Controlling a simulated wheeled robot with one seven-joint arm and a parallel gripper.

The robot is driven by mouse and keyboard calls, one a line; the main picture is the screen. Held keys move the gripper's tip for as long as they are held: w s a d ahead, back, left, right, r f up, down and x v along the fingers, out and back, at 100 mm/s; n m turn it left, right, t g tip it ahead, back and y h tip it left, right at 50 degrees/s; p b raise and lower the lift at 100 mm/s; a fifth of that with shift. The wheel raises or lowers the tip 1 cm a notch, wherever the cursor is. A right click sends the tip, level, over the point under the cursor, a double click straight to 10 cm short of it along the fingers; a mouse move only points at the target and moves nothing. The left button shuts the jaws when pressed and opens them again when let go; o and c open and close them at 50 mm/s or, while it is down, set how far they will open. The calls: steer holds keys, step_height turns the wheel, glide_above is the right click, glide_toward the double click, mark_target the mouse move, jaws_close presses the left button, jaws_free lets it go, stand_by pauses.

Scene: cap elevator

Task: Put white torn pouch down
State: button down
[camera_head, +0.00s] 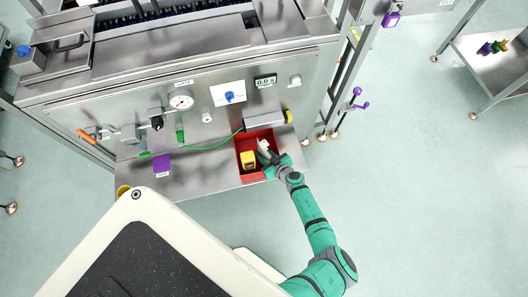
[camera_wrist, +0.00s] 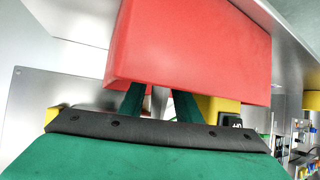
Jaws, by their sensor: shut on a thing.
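The white torn pouch (camera_head: 263,145) shows as a small white shape at the tip of my gripper (camera_head: 268,156) in the head view. It is over or inside the right part of a red tray (camera_head: 241,163) on the steel ledge. My gripper is shut on the pouch. In the wrist view my two fingers (camera_wrist: 160,102) run behind the wall of the red tray (camera_wrist: 190,45), which hides their tips and the pouch. I cannot tell whether the pouch touches the tray floor.
A yellow object (camera_head: 248,159) stands in the left of the tray; a yellow part also shows in the wrist view (camera_wrist: 222,104). A purple block (camera_head: 162,165) sits on the ledge (camera_head: 205,175), with clear space between. The machine panel with gauge and display rises behind the tray.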

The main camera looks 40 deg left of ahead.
steer(key=shift+s+f, duration=0.1)
steer(key=shift+f, duration=0.15)
steer(key=shift+f, duration=0.3)
steer(key=shift+f, duration=0.2)
steer(key=c, duration=1.3)
jaws_free()
steer(key=shift+r, duration=0.5)
steer(key=v, duration=1.2)
steer(key=shift+r, duration=0.1)
